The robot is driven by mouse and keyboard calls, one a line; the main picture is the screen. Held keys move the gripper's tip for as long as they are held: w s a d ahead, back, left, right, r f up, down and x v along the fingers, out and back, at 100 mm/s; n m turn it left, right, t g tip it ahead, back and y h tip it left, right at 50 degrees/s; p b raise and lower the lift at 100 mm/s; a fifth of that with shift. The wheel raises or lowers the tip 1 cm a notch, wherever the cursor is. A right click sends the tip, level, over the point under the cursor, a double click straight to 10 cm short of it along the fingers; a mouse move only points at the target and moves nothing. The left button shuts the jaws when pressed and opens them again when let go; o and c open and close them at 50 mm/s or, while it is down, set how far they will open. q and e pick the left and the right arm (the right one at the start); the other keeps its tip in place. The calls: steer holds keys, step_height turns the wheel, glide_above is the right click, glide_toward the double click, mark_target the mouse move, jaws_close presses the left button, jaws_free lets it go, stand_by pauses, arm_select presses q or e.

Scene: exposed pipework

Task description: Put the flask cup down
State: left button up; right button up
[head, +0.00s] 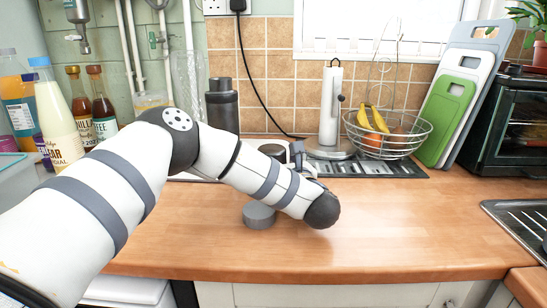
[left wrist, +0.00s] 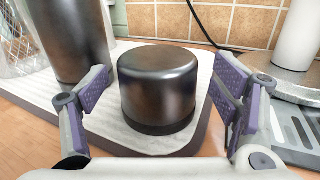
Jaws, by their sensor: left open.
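The flask cup (left wrist: 158,90) is a dark, shiny metal cup standing with its closed end up on a pale, grey-edged mat (left wrist: 110,128). My left gripper (left wrist: 164,76) is open, with one purple-padded finger on each side of the cup. Gaps show between the fingers and the cup. In the head view, the cup (head: 272,149) is mostly hidden behind my left arm and gripper. The dark flask (head: 222,104) stands upright beside it at the back; its lower body also shows in the left wrist view (left wrist: 72,38). My right gripper is not in view.
A grey round lid-like piece (head: 259,215) lies on the counter in front of my forearm. A paper towel holder (head: 330,105) and a wire fruit basket (head: 388,135) stand behind right. Bottles (head: 55,115) crowd the left. The counter (head: 410,220) is clear at front right.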

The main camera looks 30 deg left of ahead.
mark_target(278, 160)
arm_select(q)
steer(key=v, duration=0.7)
steer(key=shift+s+d, duration=0.1)
steer(key=shift+d, duration=0.1)
steer(key=shift+s+d+r+p, duration=0.25)
steer(key=shift+s+d+p, duration=0.15)
steer(key=shift+d, duration=0.2)
steer(key=shift+s+d+r+p, duration=0.2)
steer(key=shift+s+d+p, duration=0.1)
steer(key=shift+s+d, duration=0.25)
steer(key=shift+s+d+f, duration=0.15)
steer(key=shift+d, duration=0.1)
steer(key=shift+f, duration=0.3)
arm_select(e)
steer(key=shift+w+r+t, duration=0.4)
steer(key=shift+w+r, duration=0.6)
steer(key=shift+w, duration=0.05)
